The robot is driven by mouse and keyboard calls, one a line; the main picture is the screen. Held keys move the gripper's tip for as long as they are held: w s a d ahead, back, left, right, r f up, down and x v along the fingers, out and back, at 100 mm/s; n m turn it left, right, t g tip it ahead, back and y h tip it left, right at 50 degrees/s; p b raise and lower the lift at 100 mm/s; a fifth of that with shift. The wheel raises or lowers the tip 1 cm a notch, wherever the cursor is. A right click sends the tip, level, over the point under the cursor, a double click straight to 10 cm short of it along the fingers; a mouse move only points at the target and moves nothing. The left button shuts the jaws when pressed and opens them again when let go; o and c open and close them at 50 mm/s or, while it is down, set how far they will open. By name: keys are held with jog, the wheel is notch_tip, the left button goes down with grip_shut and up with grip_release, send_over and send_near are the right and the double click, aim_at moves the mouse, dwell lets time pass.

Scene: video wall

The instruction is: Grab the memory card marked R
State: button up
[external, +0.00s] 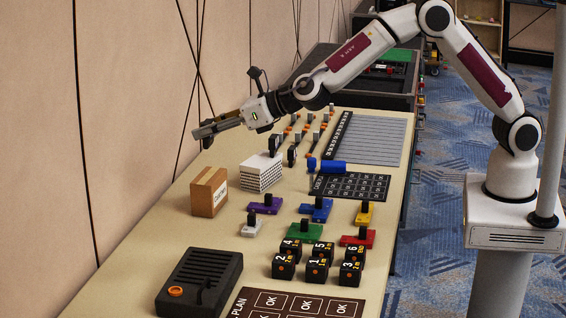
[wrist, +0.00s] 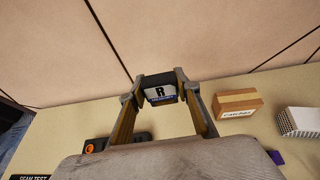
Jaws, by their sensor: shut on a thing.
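The memory card marked R (wrist: 160,92) is a dark piece with a white label bearing a black R. In the wrist view it sits between the fingertips of my gripper (wrist: 157,88), which is shut on it. In the external view my gripper (external: 205,133) is held up above the far left side of the table, near the wall. The card cannot be made out clearly there.
A cardboard box (external: 209,191) and a white stack (external: 261,172) stand below my gripper. A black device with an orange button (external: 199,283), numbered black cubes (external: 318,262) and coloured pieces (external: 316,209) lie on the table (external: 160,239). The wall (external: 120,100) is close.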

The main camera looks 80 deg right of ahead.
jog(key=shift+r, duration=0.3)
dwell(0.5)
